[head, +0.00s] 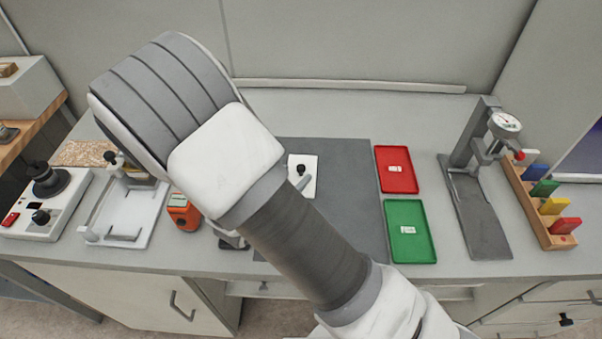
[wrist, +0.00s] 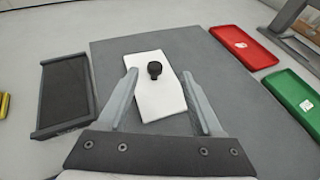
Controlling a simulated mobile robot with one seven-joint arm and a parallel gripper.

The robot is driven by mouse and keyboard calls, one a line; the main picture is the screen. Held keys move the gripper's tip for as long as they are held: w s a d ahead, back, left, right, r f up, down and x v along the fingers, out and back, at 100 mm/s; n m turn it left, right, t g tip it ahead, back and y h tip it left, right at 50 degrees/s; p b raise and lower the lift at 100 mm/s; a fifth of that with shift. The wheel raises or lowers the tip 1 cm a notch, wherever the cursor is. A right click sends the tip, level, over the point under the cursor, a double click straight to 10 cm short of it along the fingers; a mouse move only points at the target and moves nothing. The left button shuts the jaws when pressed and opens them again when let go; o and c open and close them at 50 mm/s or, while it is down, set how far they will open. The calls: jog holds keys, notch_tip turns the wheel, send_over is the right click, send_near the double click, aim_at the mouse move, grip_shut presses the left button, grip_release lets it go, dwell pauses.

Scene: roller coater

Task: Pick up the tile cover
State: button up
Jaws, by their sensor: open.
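The tile cover appears to be the white plate (wrist: 160,98) with a round black knob (wrist: 154,69) on top, lying on a dark grey mat (wrist: 215,75). In the head view the white plate (head: 309,186) and its knob (head: 300,169) show beside my arm, which hides part of the plate. My gripper (wrist: 163,78) is open in the wrist view. Its two fingers are spread to either side of the plate in the picture, with the knob between the tips. I cannot tell how high the fingers are above the plate. Nothing is held.
A red tray (head: 397,170) and a green tray (head: 409,231) lie right of the mat. A dial gauge stand (head: 475,190) and a rack of coloured blocks (head: 541,205) stand farther right. A dark tray (wrist: 66,95) lies left of the mat. An orange device (head: 183,212) sits left of my arm.

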jog(key=shift+a+f+p+x, duration=0.1)
jog(key=shift+a+x, duration=0.05)
jog(key=shift+x, duration=0.95)
jog(key=shift+a+f+p+x, duration=0.1)
jog(key=shift+x, duration=1)
jog(key=shift+a+f+p+x, duration=0.1)
jog(key=shift+a+f+x, duration=0.05)
jog(key=shift+x, duration=0.95)
jog(key=shift+c, duration=0.2)
grip_shut()
